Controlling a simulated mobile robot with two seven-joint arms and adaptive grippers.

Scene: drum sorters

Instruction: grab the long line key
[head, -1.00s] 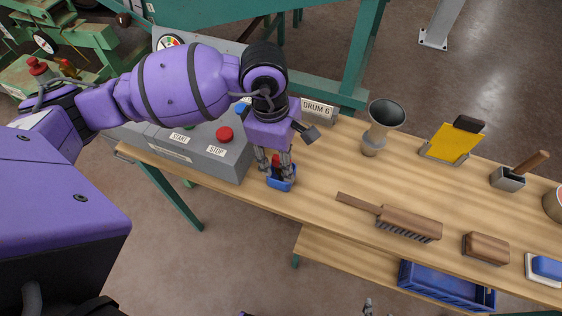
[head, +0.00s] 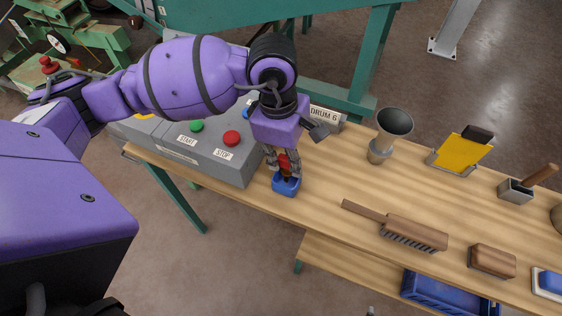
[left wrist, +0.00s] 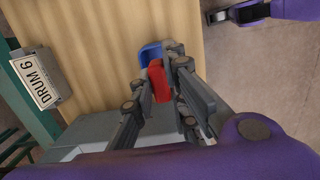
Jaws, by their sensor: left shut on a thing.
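A red key-like piece (head: 285,163) stands upright at a small blue holder (head: 285,187) on the wooden bench, beside the grey control box. My left gripper (head: 284,168) points down over the holder and is shut on the red piece. In the left wrist view, the red piece (left wrist: 157,80) sits between the fingers (left wrist: 160,85), with the blue holder (left wrist: 151,54) just beyond it. The fingers hide part of the red piece. I cannot tell whether its lower end is still inside the holder. A grey fingertip, perhaps my right gripper's, shows at the bottom edge.
The grey control box (head: 195,160) with START and STOP buttons stands close left of the holder. A DRUM 6 sign (head: 325,116) and a funnel (head: 392,125) stand behind. A brush (head: 415,233) lies to the right. The bench (head: 350,180) between is clear.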

